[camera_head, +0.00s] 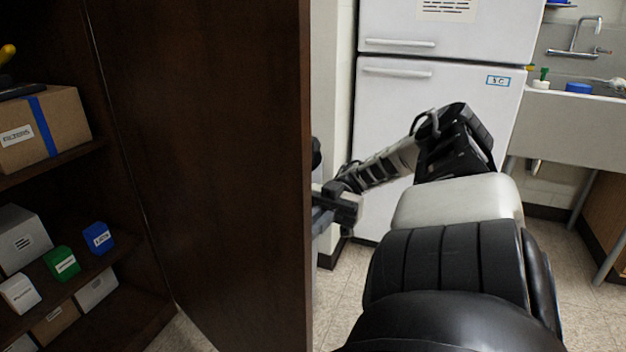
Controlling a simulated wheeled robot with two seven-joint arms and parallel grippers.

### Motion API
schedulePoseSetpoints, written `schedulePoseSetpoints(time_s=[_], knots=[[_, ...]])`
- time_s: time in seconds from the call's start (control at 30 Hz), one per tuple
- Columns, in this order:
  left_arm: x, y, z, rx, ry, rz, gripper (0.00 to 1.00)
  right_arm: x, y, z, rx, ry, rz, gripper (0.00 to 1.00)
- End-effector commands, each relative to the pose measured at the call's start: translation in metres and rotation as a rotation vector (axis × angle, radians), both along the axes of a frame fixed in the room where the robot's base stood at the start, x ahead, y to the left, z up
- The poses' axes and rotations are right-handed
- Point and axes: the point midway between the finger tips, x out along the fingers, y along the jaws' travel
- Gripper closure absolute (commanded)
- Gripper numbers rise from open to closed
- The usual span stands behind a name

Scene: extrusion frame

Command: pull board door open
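The dark brown board door (215,160) stands swung out from the cabinet, its free edge running down the middle of the view. Shelves show to its left. My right gripper (325,208) is at the door's free edge, partly hidden behind the door. The arm reaches in from the lower right. The fingertips are hidden, so I cannot tell whether they are shut or touch a handle. No handle is visible. My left gripper is not in view.
Cabinet shelves at the left hold a cardboard box (43,128), a green box (62,263) and a blue box (98,238). A white fridge (385,105) stands behind my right arm. A sink (580,120) is at the far right. Tiled floor (345,300) shows right of the door.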

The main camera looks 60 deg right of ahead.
Motion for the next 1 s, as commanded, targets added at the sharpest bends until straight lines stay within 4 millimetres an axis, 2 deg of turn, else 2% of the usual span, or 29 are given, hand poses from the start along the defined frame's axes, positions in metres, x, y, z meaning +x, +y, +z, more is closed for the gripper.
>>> schedulePoseSetpoints(time_s=[0.03, 0.4, 0.43, 0.5, 0.83, 1.0], knots=[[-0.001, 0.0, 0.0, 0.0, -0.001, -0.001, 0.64, 0.008, -0.003, 0.002, -0.008, -0.018, -0.023, 1.0], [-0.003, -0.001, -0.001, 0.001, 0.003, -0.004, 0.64, 0.007, -0.005, 0.004, -0.011, -0.018, -0.02, 1.0], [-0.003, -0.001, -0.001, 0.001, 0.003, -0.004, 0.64, 0.007, -0.005, 0.005, -0.011, -0.018, -0.02, 0.84], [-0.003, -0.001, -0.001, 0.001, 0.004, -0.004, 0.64, 0.007, -0.004, 0.004, -0.011, -0.018, -0.02, 0.67], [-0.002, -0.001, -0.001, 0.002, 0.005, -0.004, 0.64, 0.003, -0.004, 0.003, -0.007, -0.009, -0.015, 0.67], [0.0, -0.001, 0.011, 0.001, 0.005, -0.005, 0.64, 0.004, -0.004, 0.02, -0.009, -0.01, -0.013, 0.67]])
